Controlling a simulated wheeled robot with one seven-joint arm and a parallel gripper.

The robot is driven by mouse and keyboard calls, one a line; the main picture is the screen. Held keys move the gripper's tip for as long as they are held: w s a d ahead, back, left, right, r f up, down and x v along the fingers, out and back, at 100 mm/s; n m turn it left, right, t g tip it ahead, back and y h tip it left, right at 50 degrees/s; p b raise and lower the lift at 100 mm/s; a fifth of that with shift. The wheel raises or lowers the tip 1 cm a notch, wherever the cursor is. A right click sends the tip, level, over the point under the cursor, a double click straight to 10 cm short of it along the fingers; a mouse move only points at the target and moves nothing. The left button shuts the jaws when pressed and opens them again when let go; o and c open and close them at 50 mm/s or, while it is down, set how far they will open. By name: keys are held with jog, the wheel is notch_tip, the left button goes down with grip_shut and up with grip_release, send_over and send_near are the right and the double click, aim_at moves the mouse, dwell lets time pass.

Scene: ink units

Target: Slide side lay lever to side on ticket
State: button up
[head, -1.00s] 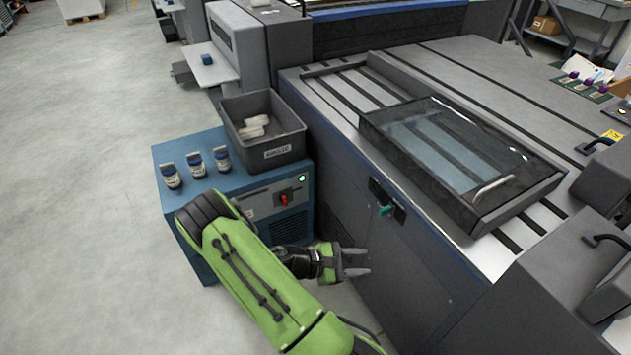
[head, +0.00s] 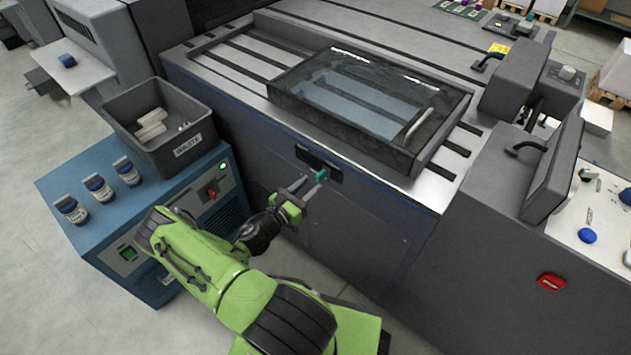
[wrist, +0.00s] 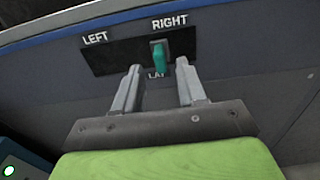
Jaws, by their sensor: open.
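The side lay lever is a small teal handle (head: 322,175) on a black plate (head: 318,163) on the grey side panel of the machine. In the wrist view the lever (wrist: 158,58) sits under the word RIGHT, at the right part of the plate (wrist: 120,55), with LEFT marked at the other end. My gripper (head: 306,188) is open just in front of the plate. In the wrist view its two fingers (wrist: 157,84) point at the plate, with the lever's end between and just beyond their tips. I cannot tell whether they touch it.
A blue cabinet (head: 70,180) left of my arm carries several small jars and a grey WASTE bin (head: 196,132). A glass-covered frame (head: 285,92) lies on the machine top above the lever.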

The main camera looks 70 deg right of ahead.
aim_at(317, 179)
jog(key=x, duration=0.4)
grip_shut()
